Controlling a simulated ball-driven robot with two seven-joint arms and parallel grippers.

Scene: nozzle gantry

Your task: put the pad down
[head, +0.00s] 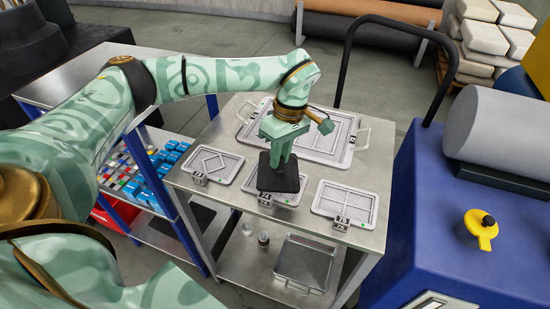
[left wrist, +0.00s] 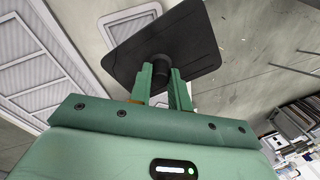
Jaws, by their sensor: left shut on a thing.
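My left gripper (head: 281,152) is shut on the knob of a dark pad and points down over the metal table (head: 227,135). The pad (head: 281,180) is a black rounded rectangle, above or on the middle front tray (head: 290,199), covering much of it; I cannot tell if they touch. In the left wrist view the pad (left wrist: 190,40) sits beyond the fingers (left wrist: 161,85), which close around its short round knob. My right gripper is not in view.
Trays with patterned panels stand on the table: a left one (head: 212,165), a right one (head: 344,203) and a large one behind (head: 340,138). Small number tags mark their edges. A blue cabinet (head: 420,220) stands at the right; bins of coloured items (head: 150,170) are at the left.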

